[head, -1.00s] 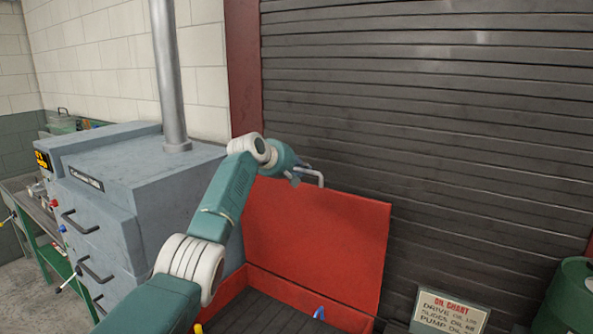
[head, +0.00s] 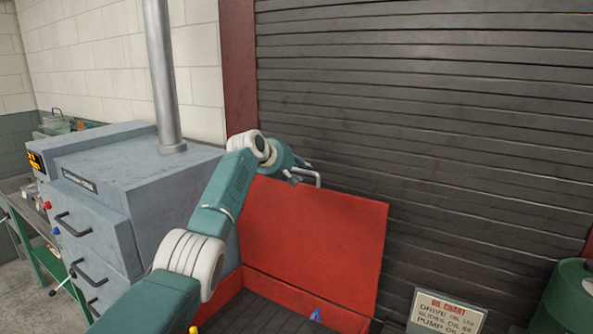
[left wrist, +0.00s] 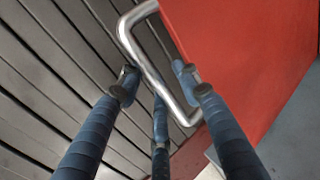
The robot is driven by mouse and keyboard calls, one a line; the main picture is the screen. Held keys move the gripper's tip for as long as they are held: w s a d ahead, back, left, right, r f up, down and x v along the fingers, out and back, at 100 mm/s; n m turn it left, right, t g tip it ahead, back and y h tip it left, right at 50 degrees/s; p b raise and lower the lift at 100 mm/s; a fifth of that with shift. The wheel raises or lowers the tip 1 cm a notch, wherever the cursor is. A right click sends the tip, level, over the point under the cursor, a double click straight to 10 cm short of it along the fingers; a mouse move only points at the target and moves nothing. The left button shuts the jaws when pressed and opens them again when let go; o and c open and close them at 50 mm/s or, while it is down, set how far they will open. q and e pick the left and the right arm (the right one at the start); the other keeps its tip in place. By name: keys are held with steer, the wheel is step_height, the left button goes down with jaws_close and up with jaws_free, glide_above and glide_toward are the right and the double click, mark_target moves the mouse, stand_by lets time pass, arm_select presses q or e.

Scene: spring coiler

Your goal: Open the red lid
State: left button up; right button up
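The red lid (head: 315,235) stands raised, close to upright, at the back of a red box in the head view. It also fills the upper right of the left wrist view (left wrist: 245,50). A silver bar handle (left wrist: 150,70) sits at the lid's edge; it also shows at the lid's top edge in the head view (head: 312,173). My left gripper (left wrist: 158,82) has its dark blue fingers spread on both sides of the handle, with gaps to the bar. It shows small at the lid's top in the head view (head: 298,171). My right gripper is not in view.
A grey cabinet (head: 165,190) with a pipe stands left of the box. A dark slatted shutter (head: 430,110) rises behind the lid. An oil chart sign (head: 447,312) and a green drum (head: 572,305) stand at the right. A blue item (head: 315,314) shows inside the box.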

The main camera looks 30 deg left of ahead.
arm_select(q)
steer(key=shift+s+a+r, duration=0.15)
steer(key=shift+s+r, duration=0.05)
steer(key=shift+s, duration=0.2)
steer(key=v, duration=1.1)
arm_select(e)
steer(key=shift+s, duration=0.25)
